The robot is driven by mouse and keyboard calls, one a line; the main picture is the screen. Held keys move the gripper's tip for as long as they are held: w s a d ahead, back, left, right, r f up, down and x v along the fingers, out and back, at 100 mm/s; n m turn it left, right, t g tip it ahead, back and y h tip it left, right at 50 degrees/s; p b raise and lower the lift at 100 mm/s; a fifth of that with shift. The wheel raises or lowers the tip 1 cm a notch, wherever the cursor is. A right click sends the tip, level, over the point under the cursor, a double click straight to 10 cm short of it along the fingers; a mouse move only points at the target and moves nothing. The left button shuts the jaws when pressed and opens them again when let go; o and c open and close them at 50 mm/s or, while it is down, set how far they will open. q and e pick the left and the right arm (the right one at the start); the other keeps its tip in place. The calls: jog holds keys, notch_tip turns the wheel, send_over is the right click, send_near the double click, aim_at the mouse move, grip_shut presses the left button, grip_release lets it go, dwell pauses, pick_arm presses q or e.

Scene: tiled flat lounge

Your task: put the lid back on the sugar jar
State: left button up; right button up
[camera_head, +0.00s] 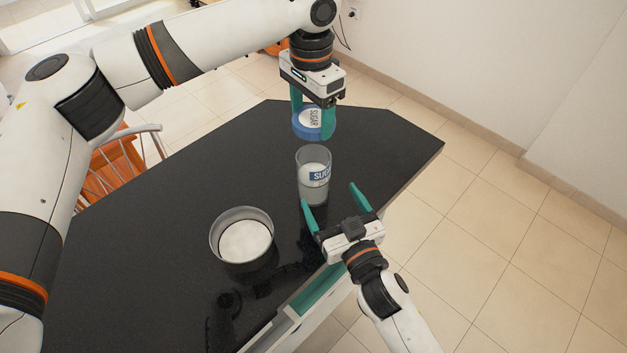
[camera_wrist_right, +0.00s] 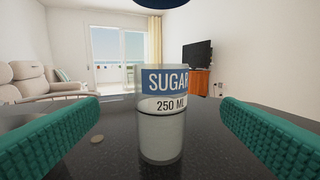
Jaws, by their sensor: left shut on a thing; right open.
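The sugar jar (camera_head: 314,176) is a clear glass cylinder with a blue and white label, upright on the dark table. Its top is open in the head view. It also stands between the fingers in the right wrist view (camera_wrist_right: 160,132). The blue round lid (camera_head: 301,128), with a white SUGAR disc on top, is held above and beyond the jar by my left gripper (camera_head: 314,112), which is shut on it. The lid's underside shows at the top of the right wrist view (camera_wrist_right: 155,15). My right gripper (camera_head: 330,194) is open and empty, its teal fingers pointing towards the jar.
A round container (camera_head: 216,240) with pale contents stands left of my right gripper on the dark table (camera_head: 150,215). An orange chair (camera_head: 115,165) stands by the table's left edge.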

aim_at(308, 157)
jog(key=x, duration=1.2)
jog(key=shift+w+d, duration=0.1)
jog(key=c, duration=1.5)
pick_arm(q)
jog(key=shift+f, duration=2.5)
